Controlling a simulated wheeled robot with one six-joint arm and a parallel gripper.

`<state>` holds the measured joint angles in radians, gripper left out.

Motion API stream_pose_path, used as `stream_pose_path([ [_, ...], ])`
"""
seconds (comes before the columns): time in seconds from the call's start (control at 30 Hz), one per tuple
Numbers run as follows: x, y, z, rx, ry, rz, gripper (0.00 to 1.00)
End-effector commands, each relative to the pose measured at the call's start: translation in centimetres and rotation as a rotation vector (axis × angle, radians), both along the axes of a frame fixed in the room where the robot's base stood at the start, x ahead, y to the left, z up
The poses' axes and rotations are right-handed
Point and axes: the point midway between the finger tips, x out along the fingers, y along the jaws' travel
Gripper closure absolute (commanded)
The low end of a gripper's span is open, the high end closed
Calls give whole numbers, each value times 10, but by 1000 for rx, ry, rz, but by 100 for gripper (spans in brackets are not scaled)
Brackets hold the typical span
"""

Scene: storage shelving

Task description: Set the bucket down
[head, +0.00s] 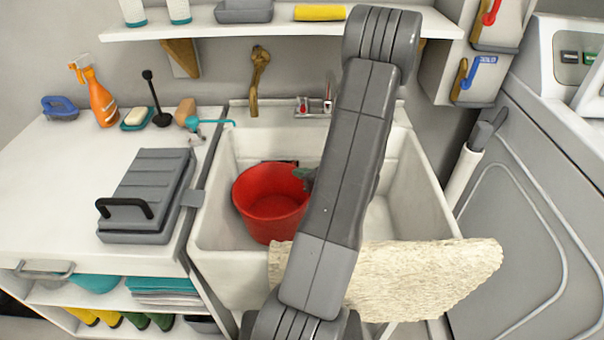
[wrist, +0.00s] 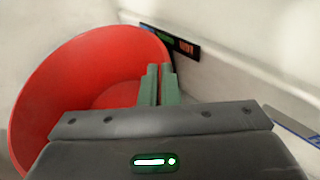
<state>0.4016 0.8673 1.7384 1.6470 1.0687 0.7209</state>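The red bucket (head: 270,205) is inside the white sink (head: 408,150), toward its left side. It looks empty and roughly upright in the head view. Whether its base touches the sink floor cannot be told. My gripper (head: 306,176) is at the bucket's right rim, partly hidden by my arm. In the wrist view the two green fingers (wrist: 159,84) are close together on the rim of the bucket (wrist: 60,85), pinching it.
A cream towel (head: 430,275) hangs over the sink's front edge. A brass tap (head: 258,80) is on the wall behind. A grey case (head: 150,190) and a spray bottle (head: 97,98) stand on the left counter. A shelf (head: 220,29) runs above.

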Motion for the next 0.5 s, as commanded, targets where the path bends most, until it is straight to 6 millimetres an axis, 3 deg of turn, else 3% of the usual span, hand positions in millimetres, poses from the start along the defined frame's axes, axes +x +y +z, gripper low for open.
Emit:
stream_pose_path([
  [0.5,0,0,-12,1,0,-1,100],
])
